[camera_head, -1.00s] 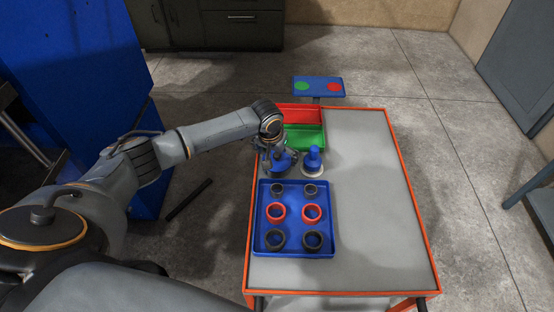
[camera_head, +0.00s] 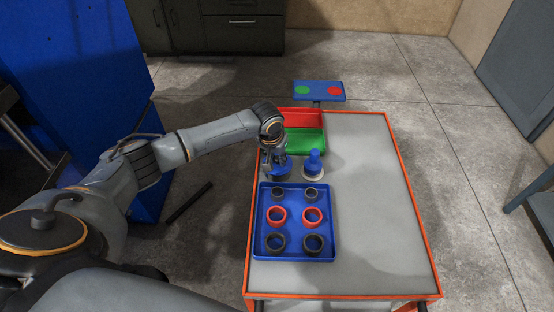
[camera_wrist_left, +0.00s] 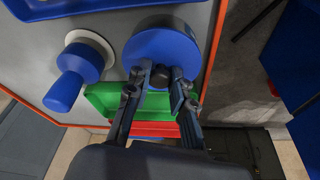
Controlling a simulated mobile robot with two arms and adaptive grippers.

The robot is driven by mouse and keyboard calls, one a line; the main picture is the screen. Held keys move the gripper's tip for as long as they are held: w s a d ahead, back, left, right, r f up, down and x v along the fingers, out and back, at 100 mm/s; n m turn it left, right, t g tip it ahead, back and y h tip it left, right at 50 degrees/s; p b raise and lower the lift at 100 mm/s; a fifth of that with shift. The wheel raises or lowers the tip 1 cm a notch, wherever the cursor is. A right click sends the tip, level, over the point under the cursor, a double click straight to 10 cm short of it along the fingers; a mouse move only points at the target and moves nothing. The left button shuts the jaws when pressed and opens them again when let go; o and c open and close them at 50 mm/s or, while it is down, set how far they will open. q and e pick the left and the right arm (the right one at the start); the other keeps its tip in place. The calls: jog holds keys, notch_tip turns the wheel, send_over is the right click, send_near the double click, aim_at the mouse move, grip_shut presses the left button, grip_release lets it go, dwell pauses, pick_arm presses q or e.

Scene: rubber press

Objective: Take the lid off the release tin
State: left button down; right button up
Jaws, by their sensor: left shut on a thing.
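The release tin shows as a round blue thing at the table's left edge, behind the ring tray, partly hidden by my left gripper (camera_head: 274,163). In the left wrist view its round blue lid (camera_wrist_left: 158,42) fills the upper middle, with a dark knob near its lower edge. My left gripper (camera_wrist_left: 162,80) is shut on the lid's knob, one finger on each side. My right gripper is in neither view.
A blue-handled piece with a pale round base (camera_head: 313,165) stands just right of the tin. A blue tray (camera_head: 295,250) of black and red rings is in front. Red (camera_head: 302,118) and green (camera_head: 305,142) bins are behind. The table's right side (camera_head: 375,200) is clear.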

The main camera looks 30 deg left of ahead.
pick_arm(q)
jog(key=shift+s+f, duration=0.15)
notch_tip(320, 180, up, 3)
jog(key=shift+f+b, duration=0.15)
jog(key=shift+b, duration=0.55)
jog(key=s+a+r+b, duration=0.1)
jog(key=s+r+b, duration=0.2)
jog(key=s+r, duration=0.7)
jog(key=s, duration=0.3)
jog(key=shift+s, duration=0.25)
